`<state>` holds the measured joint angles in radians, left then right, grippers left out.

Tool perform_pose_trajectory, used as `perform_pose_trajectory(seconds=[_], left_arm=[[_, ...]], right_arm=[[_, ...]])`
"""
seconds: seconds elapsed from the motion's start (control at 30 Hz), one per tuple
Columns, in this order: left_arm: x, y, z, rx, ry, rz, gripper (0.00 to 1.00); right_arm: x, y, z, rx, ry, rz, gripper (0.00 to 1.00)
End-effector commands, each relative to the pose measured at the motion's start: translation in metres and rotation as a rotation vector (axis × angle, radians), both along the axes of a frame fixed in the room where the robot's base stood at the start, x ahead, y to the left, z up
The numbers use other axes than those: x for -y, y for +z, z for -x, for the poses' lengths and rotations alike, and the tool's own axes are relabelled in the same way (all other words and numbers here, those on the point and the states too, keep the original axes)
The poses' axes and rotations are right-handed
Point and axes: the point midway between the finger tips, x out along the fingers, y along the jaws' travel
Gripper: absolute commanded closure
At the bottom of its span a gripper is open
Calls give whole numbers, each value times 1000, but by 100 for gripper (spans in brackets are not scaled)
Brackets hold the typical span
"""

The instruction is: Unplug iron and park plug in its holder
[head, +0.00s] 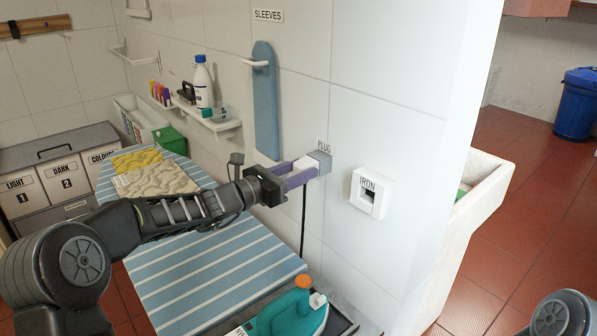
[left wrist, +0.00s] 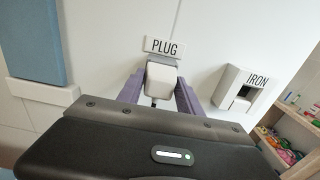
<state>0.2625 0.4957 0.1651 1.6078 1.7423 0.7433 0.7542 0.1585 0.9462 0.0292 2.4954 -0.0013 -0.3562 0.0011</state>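The white plug (head: 304,164) sits at the grey holder (head: 322,158) under the PLUG label on the wall, and a dark cord hangs below it. My left gripper (head: 302,170) has its purple fingers on either side of the plug. In the left wrist view the plug (left wrist: 162,80) lies between the fingertips, close to both; I cannot tell whether they touch it. The white IRON socket (head: 372,193) to the right has an open, empty slot, also visible in the left wrist view (left wrist: 240,92). The teal iron (head: 291,314) rests at the board's near end. My right gripper is out of view.
The striped ironing board (head: 205,265) lies below my left arm, with folded cloths (head: 150,172) at its far end. A blue sleeve board (head: 265,105) hangs left of the plug holder. A shelf with bottles (head: 215,122) is farther left. A stone basin (head: 480,195) stands right.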

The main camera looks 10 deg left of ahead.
Motion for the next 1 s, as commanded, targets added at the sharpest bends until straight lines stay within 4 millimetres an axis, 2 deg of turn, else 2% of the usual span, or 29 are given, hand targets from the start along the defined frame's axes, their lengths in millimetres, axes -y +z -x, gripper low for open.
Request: perform_pose_trajectory(seconds=[0.03,0.2,0.57,1.0], left_arm=[[0,0,0,0,0,0,53],[0,0,0,-1,0,-1,41],[-5,-2,5,-2,1,-1,41],[-46,-2,54,-1,3,-2,41]], right_arm=[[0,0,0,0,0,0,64],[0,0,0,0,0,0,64],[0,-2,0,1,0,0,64],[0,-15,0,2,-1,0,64]])
